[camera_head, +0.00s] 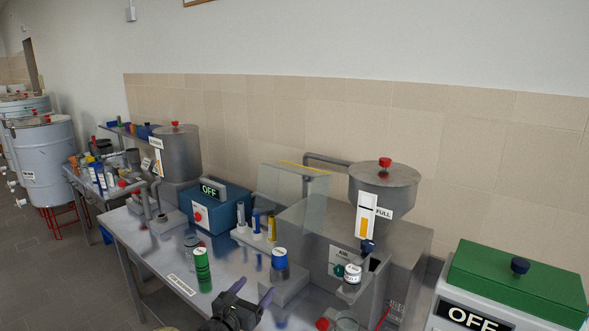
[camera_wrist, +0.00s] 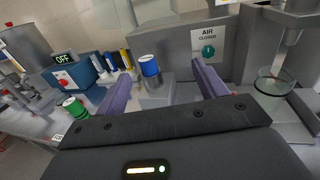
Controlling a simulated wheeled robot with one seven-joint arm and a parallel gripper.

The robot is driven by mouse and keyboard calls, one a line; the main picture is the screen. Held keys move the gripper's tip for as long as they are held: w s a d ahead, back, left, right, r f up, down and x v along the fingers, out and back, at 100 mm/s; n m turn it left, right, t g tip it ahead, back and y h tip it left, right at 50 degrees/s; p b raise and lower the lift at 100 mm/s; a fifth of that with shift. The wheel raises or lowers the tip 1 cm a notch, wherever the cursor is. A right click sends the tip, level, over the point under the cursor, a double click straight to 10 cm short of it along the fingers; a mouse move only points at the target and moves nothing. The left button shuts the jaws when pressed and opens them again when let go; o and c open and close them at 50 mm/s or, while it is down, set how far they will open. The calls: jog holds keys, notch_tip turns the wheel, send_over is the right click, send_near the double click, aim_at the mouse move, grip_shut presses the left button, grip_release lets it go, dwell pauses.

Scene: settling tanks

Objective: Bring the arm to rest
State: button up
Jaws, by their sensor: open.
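My gripper (camera_head: 252,291) shows at the bottom middle of the head view, over the front part of the steel bench (camera_head: 228,272). Its two purple fingers are spread apart, with nothing between them. In the wrist view my gripper (camera_wrist: 163,85) is also open. The rest of my arm is mostly out of view.
A green jar (camera_head: 202,264) stands left of my gripper. A blue box reading OFF (camera_head: 222,212) and a clear panel (camera_head: 290,198) are behind. A steel machine with a hopper (camera_head: 384,188) stands right, near a glass beaker (camera_wrist: 272,82). A green-lidded box (camera_head: 515,280) is far right.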

jog(key=s+d+f+m+g+b, duration=0.1)
jog(key=s+d+f+m+g, duration=0.2)
jog(key=d, duration=0.4)
jog(key=s+d+f+m+g+h, duration=0.1)
jog(key=s+d+m+g, duration=0.2)
jog(key=d+m+g, duration=0.3)
jog(key=s+d+f+m+g+b, duration=0.1)
jog(key=s+d+f+m+g, duration=0.2)
jog(key=d, duration=0.5)
jog(key=s+d+r+m+g+y+b, duration=0.1)
jog(key=s+m+y, duration=0.3)
jog(key=s+m, duration=0.5)
jog(key=s+d+r+m+y+b, duration=0.1)
jog(key=s+d+m+y, duration=0.3)
jog(key=s+m, duration=0.5)
jog(key=shift+m+g+y, duration=0.3)
jog(key=shift+m+g, duration=0.1)
jog(key=shift+m, duration=0.1)
jog(key=shift+s, duration=0.15)
jog(key=shift+a, duration=0.1)
